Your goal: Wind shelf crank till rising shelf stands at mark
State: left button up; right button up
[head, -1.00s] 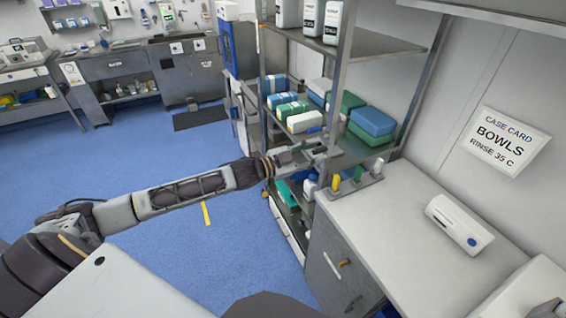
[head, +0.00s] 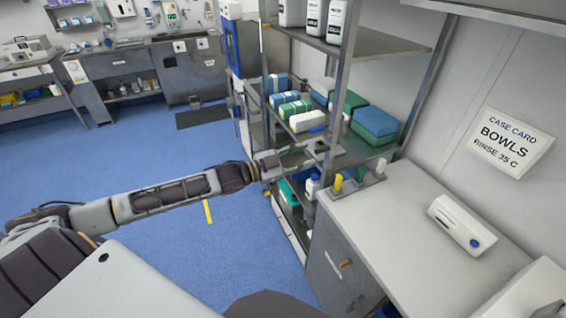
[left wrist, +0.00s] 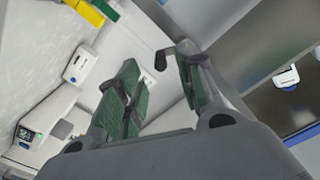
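The steel shelf rack (head: 345,48) stands right of centre in the head view. A middle shelf in it carries blue, green and white packs (head: 375,122). My left gripper (head: 316,151) is at the rack's front post, beside that shelf. In the left wrist view its two green-padded fingers (left wrist: 158,68) stand apart, with a clear gap. A small dark bent piece (left wrist: 163,57), possibly the crank handle, shows between the fingertips; I cannot tell whether it touches them. The rest of the crank and the height mark cannot be made out. My right gripper is not in view.
A white-topped counter (head: 400,222) stands right of the rack, with a yellow tab (head: 338,183) at its corner and a white device (head: 461,224) on top. A wall card (head: 508,140) reads BOWLS. Blue floor (head: 165,250) is open to the left.

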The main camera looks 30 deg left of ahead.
pick_arm(q)
jog(key=shift+v, duration=2.9)
